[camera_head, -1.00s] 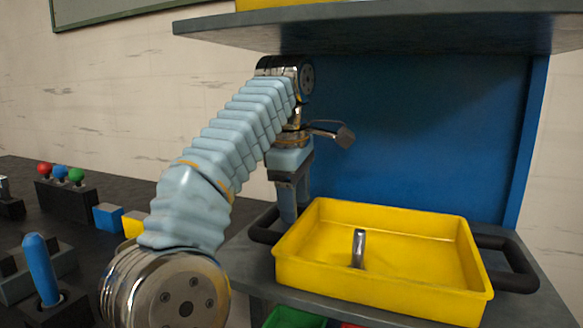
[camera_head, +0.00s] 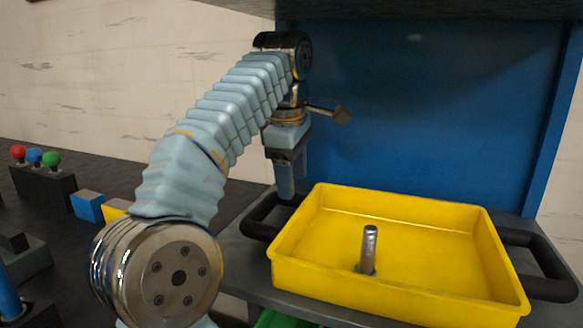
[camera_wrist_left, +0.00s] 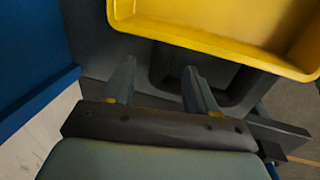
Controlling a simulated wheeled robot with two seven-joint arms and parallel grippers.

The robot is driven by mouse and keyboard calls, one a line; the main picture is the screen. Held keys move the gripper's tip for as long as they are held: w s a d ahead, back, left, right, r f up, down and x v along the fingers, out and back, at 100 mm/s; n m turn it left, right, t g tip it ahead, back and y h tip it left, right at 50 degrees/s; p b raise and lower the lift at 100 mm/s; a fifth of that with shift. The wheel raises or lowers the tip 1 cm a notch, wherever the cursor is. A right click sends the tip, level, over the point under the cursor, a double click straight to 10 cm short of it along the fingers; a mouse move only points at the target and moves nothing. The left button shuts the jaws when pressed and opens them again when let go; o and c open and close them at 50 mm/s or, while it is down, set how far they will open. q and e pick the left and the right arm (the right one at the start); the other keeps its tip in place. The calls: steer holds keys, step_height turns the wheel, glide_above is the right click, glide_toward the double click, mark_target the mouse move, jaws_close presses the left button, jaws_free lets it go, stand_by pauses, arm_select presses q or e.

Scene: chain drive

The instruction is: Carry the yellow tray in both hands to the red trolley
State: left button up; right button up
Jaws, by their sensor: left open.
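The yellow tray (camera_head: 400,290) sits on a grey shelf of a blue-backed rack. It has a black handle at its left (camera_head: 262,218) and one at its right (camera_head: 550,275). A metal pin (camera_head: 369,248) stands in the tray. My left gripper (camera_head: 286,188) points down, open and empty, at the left handle's far part. In the left wrist view, the open fingers (camera_wrist_left: 160,82) are beside the tray's yellow rim (camera_wrist_left: 200,38), with dark handle parts close to them. My right gripper and the red trolley are not in view.
An upper shelf (camera_head: 430,8) overhangs the tray, with a blue back panel (camera_head: 430,110) behind. A dark bench at the left holds red, blue and green knobs (camera_head: 35,157) and small blocks (camera_head: 88,206). A green bin (camera_head: 275,319) shows below the shelf.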

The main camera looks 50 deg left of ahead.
mark_target(294, 201)
arm_select(q)
steer(key=f, duration=0.4)
steer(key=w+f, duration=0.1)
steer(key=f, duration=0.1)
steer(key=shift+a, duration=0.25)
jaws_close()
stand_by(1.2)
